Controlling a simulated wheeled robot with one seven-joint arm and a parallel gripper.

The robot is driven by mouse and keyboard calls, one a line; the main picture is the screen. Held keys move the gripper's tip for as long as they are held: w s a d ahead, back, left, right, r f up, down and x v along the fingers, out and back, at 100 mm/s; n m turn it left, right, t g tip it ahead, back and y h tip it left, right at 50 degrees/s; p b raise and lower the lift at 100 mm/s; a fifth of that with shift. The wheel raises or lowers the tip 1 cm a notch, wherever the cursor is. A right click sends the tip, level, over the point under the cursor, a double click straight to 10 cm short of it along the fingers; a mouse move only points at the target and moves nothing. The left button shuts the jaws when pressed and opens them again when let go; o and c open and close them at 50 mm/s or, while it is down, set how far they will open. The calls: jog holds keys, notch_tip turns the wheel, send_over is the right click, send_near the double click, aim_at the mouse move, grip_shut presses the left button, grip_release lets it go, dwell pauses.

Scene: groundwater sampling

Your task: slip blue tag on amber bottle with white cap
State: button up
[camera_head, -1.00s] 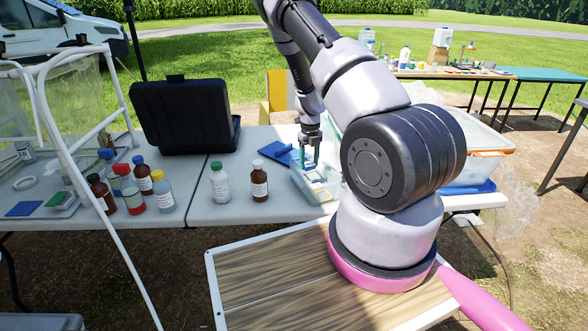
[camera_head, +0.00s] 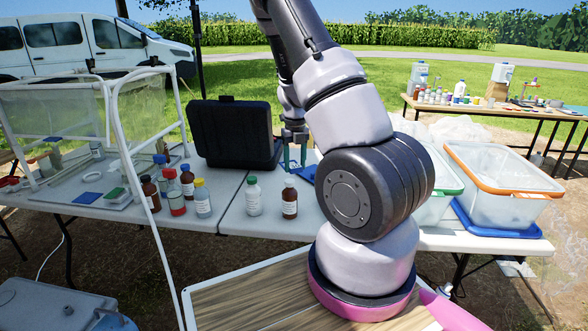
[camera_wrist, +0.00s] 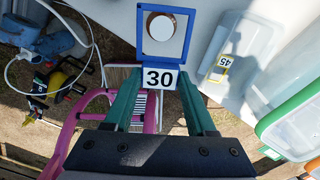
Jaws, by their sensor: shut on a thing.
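My gripper (camera_wrist: 160,84) is shut on the white number plate, marked 30, of the blue tag (camera_wrist: 164,59). The tag's square blue loop sticks out beyond the green fingertips. The tag is not clear there.
A green-capped white bottle (camera_head: 253,196) stands close left of the amber one. Several bottles stand farther left by the white frame (camera_head: 124,110). A black case (camera_head: 235,133) is behind. A clear bin with a tag marked 45 (camera_wrist: 224,62) lies to the right.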

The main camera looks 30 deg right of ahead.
jog(key=shift+a, duration=0.15)
jog(key=shift+f, duration=0.15)
send_near(290, 200)
jog(key=shift+s+d+r, duration=0.2)
jog(key=shift+s+r, duration=0.05)
jog(key=shift+s, duration=0.25)
jog(key=shift+s+d+r, duration=0.2)
jog(key=shift+s+r, duration=0.05)
jog(key=shift+s, duration=0.25)
jog(key=shift+f, duration=0.4)
jog(key=shift+f, duration=1.45)
jog(key=o, duration=1.1)
jog(key=shift+c, duration=0.2)
